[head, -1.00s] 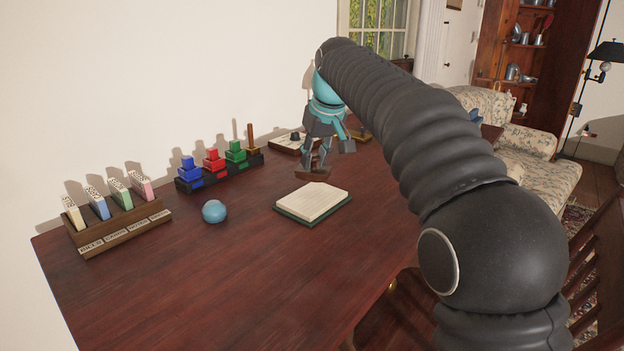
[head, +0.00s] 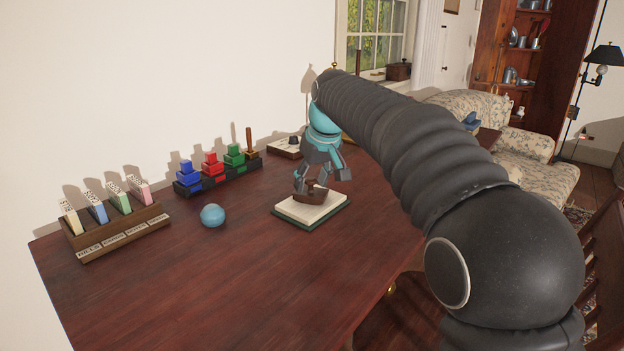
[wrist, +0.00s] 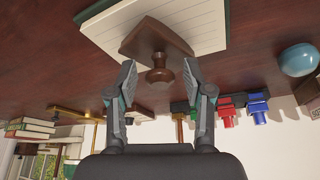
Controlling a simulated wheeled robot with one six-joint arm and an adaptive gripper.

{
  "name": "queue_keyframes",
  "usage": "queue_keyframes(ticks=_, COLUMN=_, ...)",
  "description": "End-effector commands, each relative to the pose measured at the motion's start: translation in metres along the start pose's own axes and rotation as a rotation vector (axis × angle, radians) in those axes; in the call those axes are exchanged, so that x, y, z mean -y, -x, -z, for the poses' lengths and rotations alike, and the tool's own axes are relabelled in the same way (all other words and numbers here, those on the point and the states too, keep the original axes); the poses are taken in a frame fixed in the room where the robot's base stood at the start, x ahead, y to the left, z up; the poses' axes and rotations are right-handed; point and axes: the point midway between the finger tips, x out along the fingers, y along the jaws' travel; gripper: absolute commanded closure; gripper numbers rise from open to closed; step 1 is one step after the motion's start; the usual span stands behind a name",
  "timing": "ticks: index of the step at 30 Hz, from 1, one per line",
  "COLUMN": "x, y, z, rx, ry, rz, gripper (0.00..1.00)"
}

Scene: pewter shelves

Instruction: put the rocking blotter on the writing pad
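The rocking blotter (head: 313,195) is a small brown wooden piece with a round knob. In the head view it is over the back part of the writing pad (head: 323,213), a cream page on a green base, and appears to rest on it. In the wrist view the blotter (wrist: 157,42) overlaps the edge of the pad (wrist: 205,22); I cannot tell if it overhangs. My gripper (head: 323,181) is just above the blotter. In the wrist view its fingertips (wrist: 159,73) are spread either side of the knob, with gaps showing.
A teal ball (head: 212,215) lies left of the pad. A wooden card rack (head: 125,233) and a tray of coloured stepped blocks (head: 218,178) stand along the wall. Another pad-like item (head: 287,150) lies behind. The front of the desk (head: 220,290) is clear.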

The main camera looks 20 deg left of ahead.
Motion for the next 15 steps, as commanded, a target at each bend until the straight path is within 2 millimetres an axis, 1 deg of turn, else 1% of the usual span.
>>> queue_keyframes(ticks=9, x=0.0, y=0.003, z=0.001, rx=0.0, ry=0.0, rz=0.0, gripper=0.46)
queue_keyframes(ticks=11, x=0.0, y=0.006, z=0.001, rx=-0.001, ry=0.0, rz=0.0, gripper=0.46)
queue_keyframes(ticks=14, x=0.0, y=0.017, z=0.002, rx=-0.002, ry=0.0, rz=-0.001, gripper=0.46)
queue_keyframes(ticks=15, x=0.0, y=0.024, z=0.002, rx=-0.003, ry=0.0, rz=-0.001, gripper=0.46)
